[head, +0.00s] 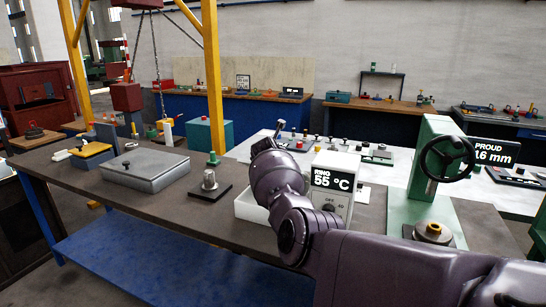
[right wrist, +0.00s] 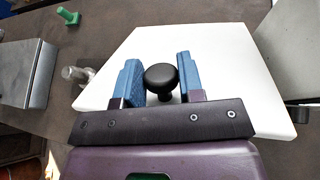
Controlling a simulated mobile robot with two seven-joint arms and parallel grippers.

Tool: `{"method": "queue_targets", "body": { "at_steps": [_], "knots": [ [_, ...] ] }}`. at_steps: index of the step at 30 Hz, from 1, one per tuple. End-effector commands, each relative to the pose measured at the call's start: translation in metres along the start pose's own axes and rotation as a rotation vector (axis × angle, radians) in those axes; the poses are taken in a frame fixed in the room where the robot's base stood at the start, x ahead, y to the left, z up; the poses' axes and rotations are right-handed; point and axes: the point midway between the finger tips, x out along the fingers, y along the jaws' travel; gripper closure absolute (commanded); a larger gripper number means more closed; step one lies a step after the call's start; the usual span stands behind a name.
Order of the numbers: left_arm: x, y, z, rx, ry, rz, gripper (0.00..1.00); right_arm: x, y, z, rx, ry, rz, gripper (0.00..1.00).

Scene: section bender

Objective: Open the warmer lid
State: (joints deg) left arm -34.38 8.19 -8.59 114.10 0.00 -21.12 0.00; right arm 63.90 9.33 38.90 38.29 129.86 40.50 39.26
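The warmer (head: 332,188) is a pale box on the bench in the head view, with a black display reading "RING 55 °C" and a dial below it. A white, low box-like part (head: 250,208) shows to its left, partly behind my right arm. In the right wrist view the white lid (right wrist: 225,65) fills the middle, with a round black knob (right wrist: 161,79) on it. The blue fingers of my right gripper (right wrist: 160,80) are on both sides of the knob and appear to touch it. My arm hides this gripper in the head view. My left gripper is not in view.
A green press with a handwheel (head: 446,160) stands to the right. Bare bench top lies in front of the grey case.

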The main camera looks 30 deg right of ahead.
Motion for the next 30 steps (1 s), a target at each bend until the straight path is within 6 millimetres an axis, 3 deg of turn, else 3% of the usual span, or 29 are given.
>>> {"method": "queue_targets", "body": {
  "at_steps": [1,5,17,30],
  "knots": [
    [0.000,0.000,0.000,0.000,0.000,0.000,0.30,0.000,-0.001,0.002,-0.003,-0.004,-0.001,0.58],
    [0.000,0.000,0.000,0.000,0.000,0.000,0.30,0.000,-0.001,0.001,-0.002,-0.003,-0.001,0.39],
    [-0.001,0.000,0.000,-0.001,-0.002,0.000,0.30,-0.004,0.001,0.008,0.002,-0.003,0.001,0.39],
    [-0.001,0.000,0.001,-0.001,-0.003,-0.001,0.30,-0.040,0.009,0.078,0.002,-0.005,0.002,0.39]
  ]
}}
